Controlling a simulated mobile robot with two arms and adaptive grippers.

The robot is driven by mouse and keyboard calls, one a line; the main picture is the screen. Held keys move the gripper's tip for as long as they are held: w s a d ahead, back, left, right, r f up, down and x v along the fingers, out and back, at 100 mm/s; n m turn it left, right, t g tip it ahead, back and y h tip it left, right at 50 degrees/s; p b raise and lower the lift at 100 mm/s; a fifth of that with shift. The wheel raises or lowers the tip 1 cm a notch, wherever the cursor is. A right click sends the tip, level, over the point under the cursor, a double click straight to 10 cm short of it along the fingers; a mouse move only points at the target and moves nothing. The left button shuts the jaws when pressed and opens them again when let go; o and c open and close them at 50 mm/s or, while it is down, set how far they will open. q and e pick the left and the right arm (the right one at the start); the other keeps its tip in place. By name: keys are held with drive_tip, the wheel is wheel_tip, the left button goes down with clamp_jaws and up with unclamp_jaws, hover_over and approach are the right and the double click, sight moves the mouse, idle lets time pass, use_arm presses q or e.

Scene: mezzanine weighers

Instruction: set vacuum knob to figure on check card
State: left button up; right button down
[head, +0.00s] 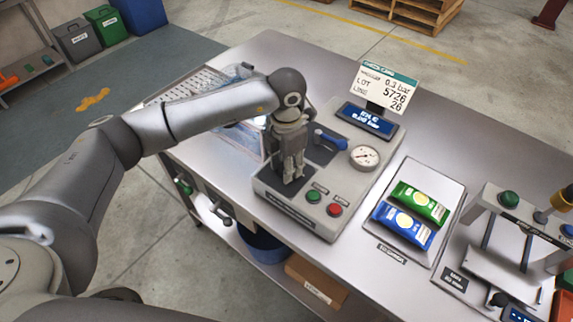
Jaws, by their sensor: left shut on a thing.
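The knob's setting cannot be read. A round dial gauge (365,157) sits on the machine to the right. My right gripper is out of view.
A blue lever (328,139) is close right of my left gripper. Green (313,196) and red (334,209) buttons sit at the machine's front. Right are a tray (451,207) with green (420,203) and blue (403,225) packets, and another device (510,240).

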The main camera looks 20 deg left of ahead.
use_arm(q)
drive_tip(key=o, duration=1)
drive_tip(key=shift+o, duration=0.2)
wheel_tip(320, 180, up, 12)
idle(0.4)
